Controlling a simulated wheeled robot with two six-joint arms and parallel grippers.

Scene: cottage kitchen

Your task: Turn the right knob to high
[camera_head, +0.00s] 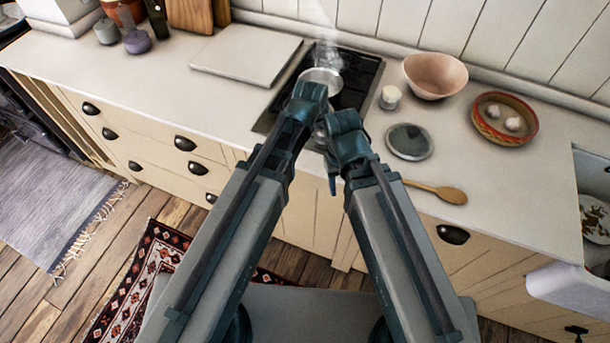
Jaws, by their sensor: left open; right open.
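The black cooktop (360,84) is set into the pale counter, with a steaming metal pot (322,74) on it. No knob can be made out; my arms cover the cooktop's front part. My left gripper (309,93) is over the cooktop, just in front of the pot in the picture; its fingers are mostly hidden by its own wrist. My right gripper (331,180) is lower, at the counter's front edge below the cooktop, with a blue finger pointing down. Both grippers are open, and nothing is seen in them. Whether either touches a knob cannot be told.
Right of the cooktop are a small white jar (390,97), a round lid (409,141), a wooden spoon (437,191), a pink bowl (435,75) and a red bowl (489,128) with pale round items. A pale board (246,54) lies left. The left counter is largely clear.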

